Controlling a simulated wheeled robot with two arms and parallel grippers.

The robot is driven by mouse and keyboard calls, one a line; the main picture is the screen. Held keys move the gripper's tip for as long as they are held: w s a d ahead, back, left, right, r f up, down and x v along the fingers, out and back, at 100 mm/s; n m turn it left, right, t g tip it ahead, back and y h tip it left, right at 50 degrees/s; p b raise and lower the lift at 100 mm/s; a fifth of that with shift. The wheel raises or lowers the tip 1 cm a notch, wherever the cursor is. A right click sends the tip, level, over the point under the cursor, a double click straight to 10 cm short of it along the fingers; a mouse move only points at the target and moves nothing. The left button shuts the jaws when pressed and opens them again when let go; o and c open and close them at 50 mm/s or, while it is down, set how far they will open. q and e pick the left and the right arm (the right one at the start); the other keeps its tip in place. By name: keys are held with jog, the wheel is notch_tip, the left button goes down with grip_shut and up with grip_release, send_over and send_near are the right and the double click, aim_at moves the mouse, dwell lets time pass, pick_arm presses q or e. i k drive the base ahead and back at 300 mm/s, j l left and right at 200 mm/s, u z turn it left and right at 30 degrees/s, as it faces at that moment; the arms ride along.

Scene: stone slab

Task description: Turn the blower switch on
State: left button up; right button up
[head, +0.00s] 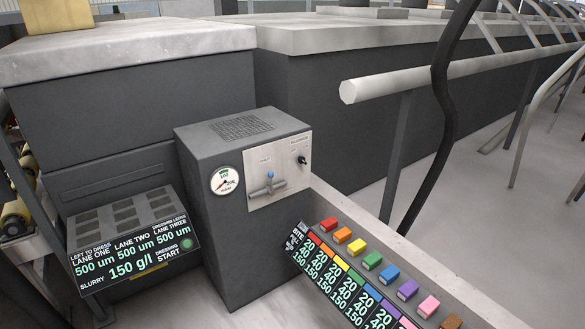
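A grey control box (235,250) stands in the middle of the head view, with a pale metal plate (290,180) on its front. At the plate's upper right is a small black switch (302,159) with a label above it, too small to read for certain; it looks like the blower switch. Its on or off position cannot be told. A valve handle with a blue top (268,185) sits lower left on the plate, and a round gauge (225,181) is left of it. Neither of my grippers shows in this view.
A sloped display panel (130,265) stands left of the box. A ledge with several coloured blocks (372,261) and a screen (340,280) lies to the right. A pale rail (430,78) and a black curved hose or cable (436,120) stand at right. Stone-topped benches (120,50) are behind.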

aim_at(302, 160)
jog(key=i+l, duration=0.15)
jog(key=i, duration=1.1)
jog(key=i+l+z, duration=0.15)
jog(key=i, duration=1.1)
